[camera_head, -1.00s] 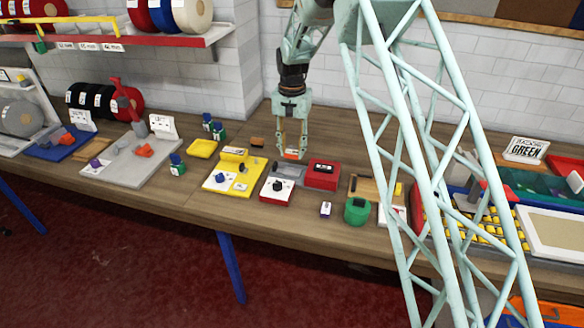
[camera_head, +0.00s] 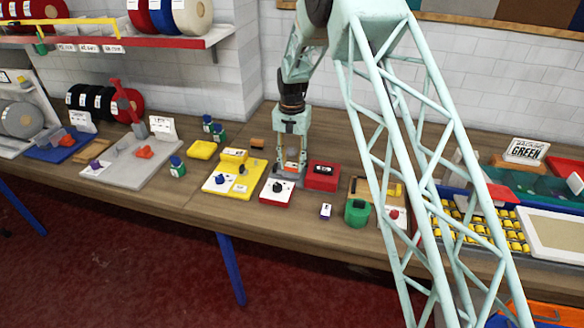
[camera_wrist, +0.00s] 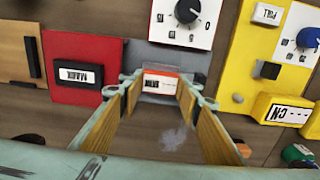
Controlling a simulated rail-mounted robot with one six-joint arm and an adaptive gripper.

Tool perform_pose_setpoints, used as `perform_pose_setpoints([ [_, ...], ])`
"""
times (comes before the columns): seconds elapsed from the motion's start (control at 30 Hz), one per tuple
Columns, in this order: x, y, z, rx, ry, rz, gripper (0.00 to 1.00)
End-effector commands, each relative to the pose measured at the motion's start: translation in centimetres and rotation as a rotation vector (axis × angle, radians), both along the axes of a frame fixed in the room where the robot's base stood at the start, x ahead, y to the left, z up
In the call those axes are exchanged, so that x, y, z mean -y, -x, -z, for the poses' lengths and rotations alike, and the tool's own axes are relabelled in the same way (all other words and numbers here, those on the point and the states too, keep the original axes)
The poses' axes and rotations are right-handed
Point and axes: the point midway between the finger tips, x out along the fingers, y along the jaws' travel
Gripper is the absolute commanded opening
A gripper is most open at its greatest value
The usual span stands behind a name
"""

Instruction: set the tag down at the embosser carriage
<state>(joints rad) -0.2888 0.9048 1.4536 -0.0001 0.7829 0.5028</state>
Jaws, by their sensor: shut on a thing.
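My gripper (camera_head: 291,171) is low over the workbench, at the back of a red-and-grey machine with a white dial panel (camera_head: 276,189), which I take as the embosser. In the wrist view my gripper (camera_wrist: 160,88) has its two fingers either side of the tag (camera_wrist: 160,82), a small white-and-orange piece with dark print. The tag is at the edge of the machine's grey plate (camera_wrist: 207,62), with the black dial (camera_wrist: 187,11) beyond it. I cannot tell whether the tag touches the plate. The carriage is not clearly distinguishable.
A red box with a dark label (camera_head: 321,175) stands close on the right. A yellow machine (camera_head: 233,182) stands on the left. Bare bench (camera_head: 300,225) lies in front.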

Motion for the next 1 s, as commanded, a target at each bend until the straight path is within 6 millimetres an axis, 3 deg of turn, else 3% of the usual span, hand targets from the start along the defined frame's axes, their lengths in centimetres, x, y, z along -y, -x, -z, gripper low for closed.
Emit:
perform_pose_setpoints([
  [0.2, 0.0, 0.0, 1.9, -0.001, 0.001, 0.000, 0.24],
  [0.73, 0.0, 0.0, 2.4, 0.000, 0.000, 0.000, 0.24],
  [0.8, 0.0, 0.0, 2.4, 0.000, 0.000, 0.000, 0.36],
  [1.0, 0.0, 0.0, 2.4, 0.000, 0.000, 0.000, 0.37],
])
